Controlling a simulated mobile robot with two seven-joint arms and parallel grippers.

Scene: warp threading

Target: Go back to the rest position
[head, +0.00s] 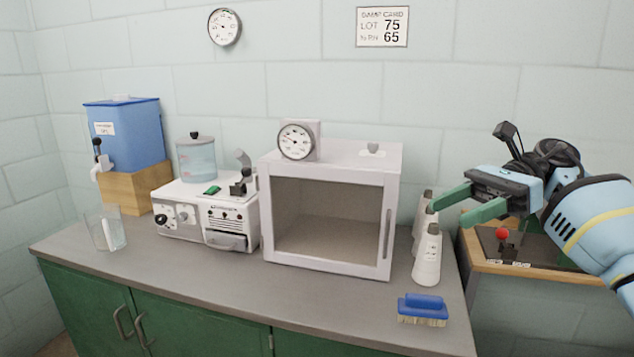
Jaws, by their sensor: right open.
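My right gripper (457,206) comes in from the right, with its two green fingers apart and nothing between them. It is in the air near the right end of the counter, in front of the white bottles (427,255) as seen here. My right arm (590,220) is light blue with a yellow band and covers part of the wooden side table. My left gripper is not in view.
The grey counter (200,275) holds a blue tank (130,135), a glass (106,232), a white machine (208,212), a white-framed cabinet (325,272) with a dial gauge (296,141), and a blue brush (422,309). A red-knobbed lever (502,234) stands at right. The counter's front is mostly clear.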

